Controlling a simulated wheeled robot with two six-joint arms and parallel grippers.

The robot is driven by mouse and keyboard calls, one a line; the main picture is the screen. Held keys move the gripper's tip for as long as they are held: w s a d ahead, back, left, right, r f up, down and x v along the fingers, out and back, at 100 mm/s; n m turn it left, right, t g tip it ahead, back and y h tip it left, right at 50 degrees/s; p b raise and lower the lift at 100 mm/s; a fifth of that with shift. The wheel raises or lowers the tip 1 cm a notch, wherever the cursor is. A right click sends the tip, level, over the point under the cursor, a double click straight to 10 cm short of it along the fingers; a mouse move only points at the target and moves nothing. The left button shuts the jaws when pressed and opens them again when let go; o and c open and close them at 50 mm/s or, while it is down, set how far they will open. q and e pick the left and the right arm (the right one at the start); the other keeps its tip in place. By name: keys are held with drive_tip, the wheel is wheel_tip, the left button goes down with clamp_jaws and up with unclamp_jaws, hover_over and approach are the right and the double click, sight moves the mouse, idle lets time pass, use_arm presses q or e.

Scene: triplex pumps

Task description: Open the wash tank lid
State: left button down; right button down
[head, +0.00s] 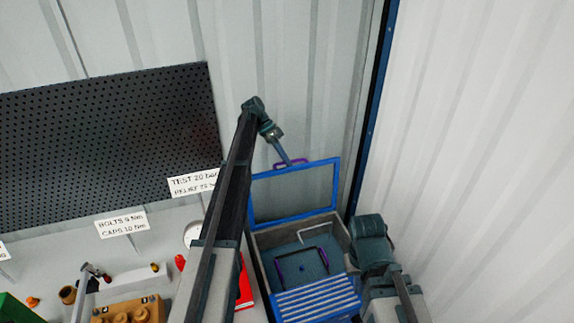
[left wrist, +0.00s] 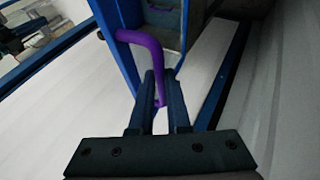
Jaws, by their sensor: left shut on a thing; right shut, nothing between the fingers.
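The wash tank (head: 262,240) is a grey box with a blue slatted front at the right end of the bench. Its lid (head: 337,185), a blue frame, stands raised and roughly upright at the tank's back, so the tank is open. A purple handle (head: 279,165) sits on the lid's upper edge. My left gripper (head: 289,162) is at this handle. In the left wrist view, the left gripper (left wrist: 160,80) is shut around the purple handle (left wrist: 146,44), beside the blue lid frame (left wrist: 118,62). My right gripper cannot be made out.
Inside the tank lies a dark tray (head: 302,264) with purple handles. A red object (head: 245,285) and a brown block (head: 130,311) are on the bench to the left. A black pegboard (head: 110,140) hangs behind. The corrugated wall is close on the right.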

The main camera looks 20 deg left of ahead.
use_arm(q)
drive_tip(key=shift+w, duration=0.15)
idle(0.3)
drive_tip(key=c, duration=0.9)
unclamp_jaws()
drive_tip(key=shift+r, duration=0.1)
